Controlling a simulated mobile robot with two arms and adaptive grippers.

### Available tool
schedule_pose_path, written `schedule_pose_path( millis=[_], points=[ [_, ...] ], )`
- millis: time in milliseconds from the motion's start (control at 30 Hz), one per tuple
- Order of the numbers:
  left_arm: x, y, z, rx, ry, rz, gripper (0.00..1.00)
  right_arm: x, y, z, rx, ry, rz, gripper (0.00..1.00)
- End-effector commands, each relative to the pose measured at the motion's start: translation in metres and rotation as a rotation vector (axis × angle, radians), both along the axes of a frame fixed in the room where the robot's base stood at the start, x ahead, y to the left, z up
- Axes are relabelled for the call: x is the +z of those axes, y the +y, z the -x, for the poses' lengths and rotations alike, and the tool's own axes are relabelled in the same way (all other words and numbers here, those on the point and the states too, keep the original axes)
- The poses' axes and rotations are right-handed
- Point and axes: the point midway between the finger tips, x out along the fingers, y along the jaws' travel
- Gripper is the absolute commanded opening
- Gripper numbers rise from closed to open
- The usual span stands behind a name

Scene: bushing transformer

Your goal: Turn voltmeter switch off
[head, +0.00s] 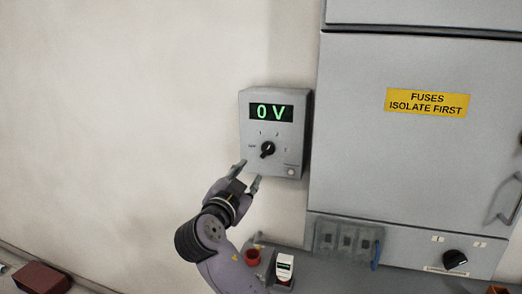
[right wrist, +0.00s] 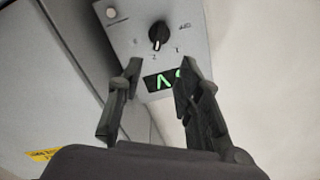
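The voltmeter (head: 298,120) is a grey box on the wall, and its green display (head: 271,112) reads "0 V". Its black rotary switch (head: 267,149) sits below the display with small markings around it; I cannot tell surely which marking it points at. My right gripper (head: 248,172) is open and empty, its fingers just below and left of the switch and apart from it. In the right wrist view the switch (right wrist: 158,38) appears upside down beyond the two spread fingertips (right wrist: 157,68), which partly hide the display (right wrist: 160,81). My left gripper is not in view.
A grey cabinet (head: 400,150) with a yellow "FUSES ISOLATE FIRST" label (head: 427,102) stands close right of the voltmeter. Below are a small white device (head: 284,266) and a red-brown cup (head: 252,256). The wall (head: 120,110) to the left is clear.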

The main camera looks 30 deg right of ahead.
Motion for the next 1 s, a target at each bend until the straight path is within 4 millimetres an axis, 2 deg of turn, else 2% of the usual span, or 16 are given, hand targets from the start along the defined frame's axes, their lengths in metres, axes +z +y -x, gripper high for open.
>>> schedule_pose_path(
  millis=[33, 100, 400, 567, 733, 1000],
  points=[
    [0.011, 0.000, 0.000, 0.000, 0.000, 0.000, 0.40, 0.006, -0.010, -0.007, -0.005, 0.004, 0.005, 0.33],
    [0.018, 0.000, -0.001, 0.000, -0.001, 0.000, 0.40, 0.007, -0.022, -0.017, -0.005, 0.004, 0.007, 0.33],
    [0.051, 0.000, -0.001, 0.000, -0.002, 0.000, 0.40, 0.006, -0.072, -0.060, -0.004, 0.006, 0.005, 0.33],
    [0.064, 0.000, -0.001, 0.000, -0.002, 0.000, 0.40, 0.004, -0.094, -0.079, -0.003, 0.007, 0.005, 0.33],
    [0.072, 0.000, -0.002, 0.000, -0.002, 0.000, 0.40, 0.002, -0.108, -0.092, 0.000, 0.005, 0.003, 0.33],
    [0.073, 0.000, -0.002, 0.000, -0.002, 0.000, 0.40, -0.001, -0.113, -0.096, 0.001, 0.004, 0.001, 0.33]
  ],
)
